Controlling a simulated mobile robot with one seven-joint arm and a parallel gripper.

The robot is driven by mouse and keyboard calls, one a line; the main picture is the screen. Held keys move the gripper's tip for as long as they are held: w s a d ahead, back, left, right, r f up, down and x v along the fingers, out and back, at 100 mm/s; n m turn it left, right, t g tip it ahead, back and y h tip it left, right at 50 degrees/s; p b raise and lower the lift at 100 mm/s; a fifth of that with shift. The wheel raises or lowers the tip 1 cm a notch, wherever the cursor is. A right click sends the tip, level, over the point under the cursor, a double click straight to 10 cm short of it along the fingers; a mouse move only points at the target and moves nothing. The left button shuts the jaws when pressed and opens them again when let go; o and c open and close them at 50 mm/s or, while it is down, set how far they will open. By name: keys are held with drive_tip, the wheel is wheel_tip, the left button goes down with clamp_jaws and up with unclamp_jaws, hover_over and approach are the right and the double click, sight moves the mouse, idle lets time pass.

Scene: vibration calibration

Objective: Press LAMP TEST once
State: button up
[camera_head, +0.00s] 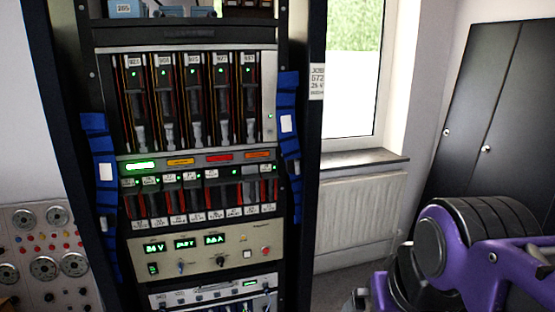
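An equipment rack (189,35) stands at the left-centre of the camera_head view. Its beige panel (152,249) carries green readouts, small knobs, a pale square button (247,254) and a red round control (265,251). The labels are too small to read, so I cannot tell which control is LAMP TEST. My purple and black arm fills the lower right, apart from the rack in the picture. My gripper is not in view.
A panel with dials (43,267) stands left of the rack. Blue cable bundles (103,190) run down both rack sides. A radiator (355,215) under a window is to the right, with a dark cabinet (485,110) beyond. Some floor shows between rack and arm.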

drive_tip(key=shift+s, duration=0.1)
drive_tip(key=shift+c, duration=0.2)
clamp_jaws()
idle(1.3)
